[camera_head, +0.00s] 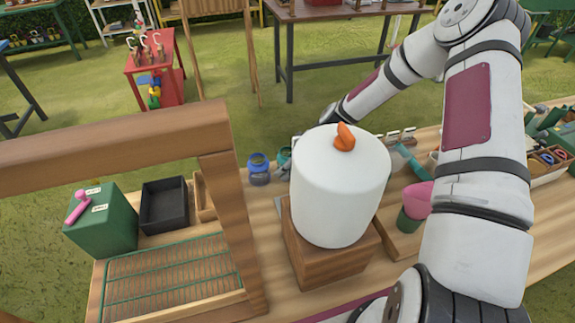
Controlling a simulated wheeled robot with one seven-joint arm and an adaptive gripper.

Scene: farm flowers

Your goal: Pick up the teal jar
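A small teal jar (285,157) stands on the wooden table just left of the tall white cylinder, which hides part of it. A blue jar (259,169) stands close to its left. My arm comes from the lower right, bends at the top right and reaches down behind the white cylinder. My gripper is hidden there, so its fingers and its distance from the teal jar cannot be seen.
The white cylinder (340,190) with an orange knob stands on a wooden block (305,255) in front. A wooden frame (235,220), black tray (163,206) and green box (103,221) are left. A pink-topped green pot (411,218) and a teal tool (409,160) are right.

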